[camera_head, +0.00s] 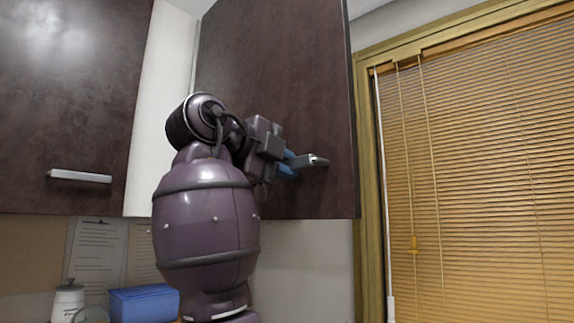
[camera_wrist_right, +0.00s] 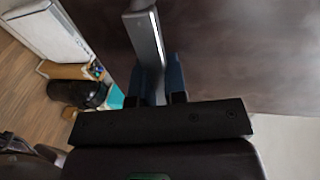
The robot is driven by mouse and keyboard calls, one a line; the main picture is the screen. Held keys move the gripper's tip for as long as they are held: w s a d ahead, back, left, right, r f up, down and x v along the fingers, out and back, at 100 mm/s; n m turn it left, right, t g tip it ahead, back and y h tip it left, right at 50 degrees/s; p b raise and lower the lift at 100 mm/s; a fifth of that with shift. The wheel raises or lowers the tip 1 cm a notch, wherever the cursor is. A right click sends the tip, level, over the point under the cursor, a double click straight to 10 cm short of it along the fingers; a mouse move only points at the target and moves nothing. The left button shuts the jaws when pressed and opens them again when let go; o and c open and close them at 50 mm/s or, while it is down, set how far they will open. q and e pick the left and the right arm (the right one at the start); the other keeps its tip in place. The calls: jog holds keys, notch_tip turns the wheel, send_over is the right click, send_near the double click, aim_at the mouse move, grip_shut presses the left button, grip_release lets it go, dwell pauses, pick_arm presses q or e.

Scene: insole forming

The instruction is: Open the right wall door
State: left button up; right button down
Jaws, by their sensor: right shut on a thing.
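The right wall door (camera_head: 290,75) is a dark brown cabinet door in the upper middle of the head view. Its right edge shows, but I cannot tell for certain how far it stands open. Its grey metal handle (camera_head: 316,160) is near the lower right corner. My right gripper (camera_head: 288,163) is shut on this handle, with its blue fingers at the handle's left end. In the wrist view the handle (camera_wrist_right: 146,40) runs between the two blue fingers (camera_wrist_right: 154,85). My right arm hides the door's lower left part. My left gripper is not in view.
A second dark door (camera_head: 70,100) with its own handle (camera_head: 80,176) is at the left. A window with an orange blind (camera_head: 480,170) and wooden frame is at the right. Below are a blue box (camera_head: 144,304) and a white jar (camera_head: 67,302).

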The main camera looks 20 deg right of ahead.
jog(key=shift+a, duration=0.2)
dwell(0.3)
jog(key=c, duration=1.2)
grip_release()
jog(key=b+v, duration=0.1)
jog(key=v, duration=1)
jog(key=shift+d, duration=0.1)
